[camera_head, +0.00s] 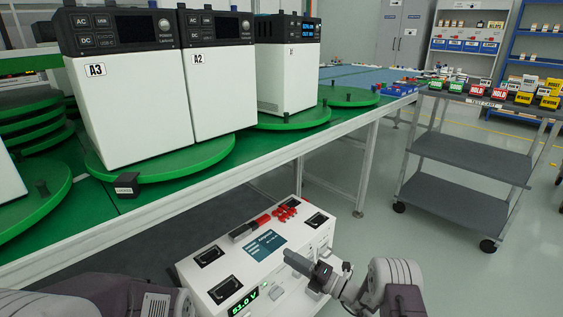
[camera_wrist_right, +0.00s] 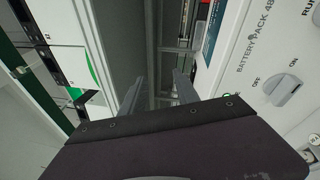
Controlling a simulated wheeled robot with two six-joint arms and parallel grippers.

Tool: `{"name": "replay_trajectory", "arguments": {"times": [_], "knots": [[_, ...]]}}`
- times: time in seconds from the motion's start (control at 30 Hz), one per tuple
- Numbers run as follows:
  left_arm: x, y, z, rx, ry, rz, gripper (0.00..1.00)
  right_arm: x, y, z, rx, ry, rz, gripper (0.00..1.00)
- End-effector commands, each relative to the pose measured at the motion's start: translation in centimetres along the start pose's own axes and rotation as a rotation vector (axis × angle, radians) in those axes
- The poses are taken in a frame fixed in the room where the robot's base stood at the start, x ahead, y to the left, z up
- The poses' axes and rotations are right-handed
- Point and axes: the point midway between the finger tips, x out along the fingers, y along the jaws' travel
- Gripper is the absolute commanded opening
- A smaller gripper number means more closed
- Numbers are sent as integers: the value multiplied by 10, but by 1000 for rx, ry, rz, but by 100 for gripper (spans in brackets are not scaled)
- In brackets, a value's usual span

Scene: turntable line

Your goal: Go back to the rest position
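My right gripper (camera_head: 302,263) is above the top of the white battery pack box (camera_head: 230,262), near its right side, in the head view. In the right wrist view its two fingers (camera_wrist_right: 158,92) stand apart with nothing between them. The box shows a lit green "51.0 V" display, red parts and dark recessed handles on top. In the wrist view its panel, lettered "BATTERY PACK", has an OFF/ON knob (camera_wrist_right: 286,90). My left arm shows only in part at the lower left of the head view; its gripper is not visible.
White units A3 (camera_head: 125,115), A2 (camera_head: 220,95) and another (camera_head: 288,75) stand on green turntables along the green-topped line (camera_head: 150,205). A small black block (camera_head: 126,185) sits at a turntable's edge. A grey cart (camera_head: 465,155) with coloured tags stands right; floor between is clear.

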Motion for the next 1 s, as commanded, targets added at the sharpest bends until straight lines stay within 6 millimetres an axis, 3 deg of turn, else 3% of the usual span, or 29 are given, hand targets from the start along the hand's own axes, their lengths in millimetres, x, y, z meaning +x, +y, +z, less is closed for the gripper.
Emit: {"name": "replay_trajectory", "arguments": {"times": [0.03,0.1,0.23,0.33,0.43,0.53,0.67,0.8,0.83,0.93,1.0], "knots": [[-11,0,-1,0,0,0,0,14,45,-4,-53,77,11,37],[-18,0,-2,0,0,0,0,24,91,-24,-151,212,2,37],[-30,1,-3,0,0,0,0,17,153,-80,-410,498,-44,37],[-39,1,-4,0,0,0,0,-15,181,-126,-681,751,-79,37],[-47,1,-5,0,0,0,0,-69,191,-164,-1012,1044,-91,37],[-53,1,-6,0,0,0,0,-137,185,-182,-1377,1375,-43,37],[-54,1,-6,0,0,0,0,-213,166,-177,-1769,1777,135,37],[-53,1,-6,0,0,0,0,-269,141,-160,-2057,2156,540,37],[-53,1,-6,0,0,0,0,-274,136,-153,2120,-2223,-656,37],[-53,1,-6,0,0,0,0,-269,130,-130,1940,-1956,-802,37],[-95,2,-10,0,-1,0,0,-263,171,-120,1947,-1966,-799,37]]}}
